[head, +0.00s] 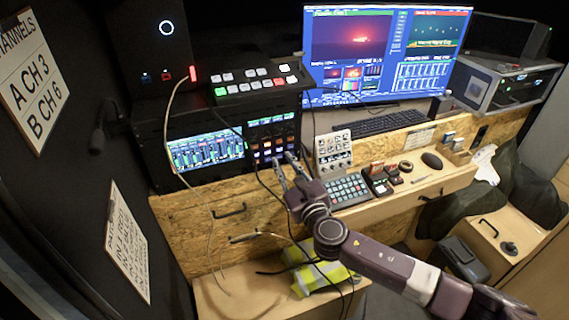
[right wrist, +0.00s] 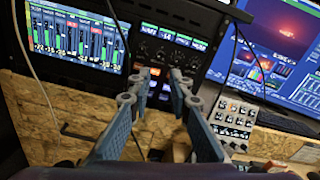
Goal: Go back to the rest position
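My right gripper (head: 284,162) reaches in from the lower right of the head view, in front of the rack with lit screens and buttons. In the right wrist view its two blue-grey fingers (right wrist: 152,88) stand apart with nothing between them. Beyond the gap is a dark control panel (right wrist: 165,62) with small lit keys and knobs; the same panel shows in the head view (head: 272,128). I cannot tell whether the fingertips touch it. My left gripper is not in view.
A switcher (head: 250,86) sits above the rack. A large monitor (head: 388,55), keyboard (head: 385,122), knob panel (head: 333,150) and keypad (head: 347,190) are to the right. A loose cable (head: 212,215) hangs at left. A yellow vest (head: 318,275) lies below.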

